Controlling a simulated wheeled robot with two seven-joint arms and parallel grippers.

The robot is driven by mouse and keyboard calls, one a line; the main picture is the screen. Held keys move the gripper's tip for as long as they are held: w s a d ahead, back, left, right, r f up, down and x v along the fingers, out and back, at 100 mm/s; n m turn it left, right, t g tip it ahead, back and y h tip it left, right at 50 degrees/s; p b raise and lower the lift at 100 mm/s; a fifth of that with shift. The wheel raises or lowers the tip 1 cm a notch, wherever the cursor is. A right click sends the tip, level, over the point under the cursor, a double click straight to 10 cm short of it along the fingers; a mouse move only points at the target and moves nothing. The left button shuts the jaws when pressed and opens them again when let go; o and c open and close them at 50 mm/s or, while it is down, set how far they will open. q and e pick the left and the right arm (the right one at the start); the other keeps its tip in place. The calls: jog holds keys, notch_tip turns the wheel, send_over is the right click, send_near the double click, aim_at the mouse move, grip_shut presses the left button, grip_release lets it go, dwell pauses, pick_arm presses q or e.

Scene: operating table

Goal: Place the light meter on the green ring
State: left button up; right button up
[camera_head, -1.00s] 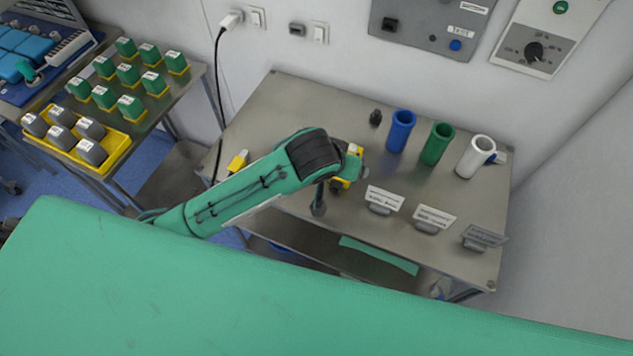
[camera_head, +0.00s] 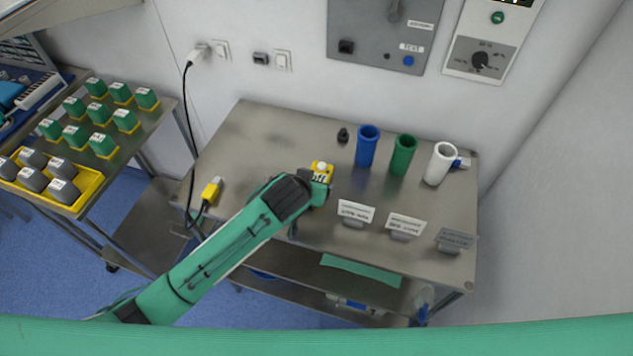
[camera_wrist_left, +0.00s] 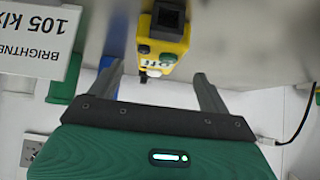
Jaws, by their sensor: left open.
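The light meter looks to be the small yellow device with a white dome (camera_head: 322,167) near the middle of the steel table. In the head view the arm hides part of the device. A hollow green cylinder (camera_head: 403,155) stands at the back right; I see no separate flat green ring. My right gripper is out of view.
Blue (camera_head: 367,146) and white (camera_head: 440,163) cylinders flank the green one. Label stands (camera_head: 356,213) line the table's front. A yellow plug (camera_head: 212,190) on a black cable lies left, and a small black knob (camera_head: 342,135) stands behind. The table's back left is clear.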

pick_arm(q)
jog(key=shift+w+d+f, duration=0.15)
jog(key=shift+w+f, duration=0.15)
jog(key=shift+f, duration=0.1)
jog(key=shift+s+p+x, duration=0.2)
jog(key=shift+p+x, duration=0.55)
jog(key=shift+x, duration=1.4)
jog(key=shift+d+f, duration=0.1)
jog(key=shift+f, duration=0.1)
jog(key=shift+c, duration=0.4)
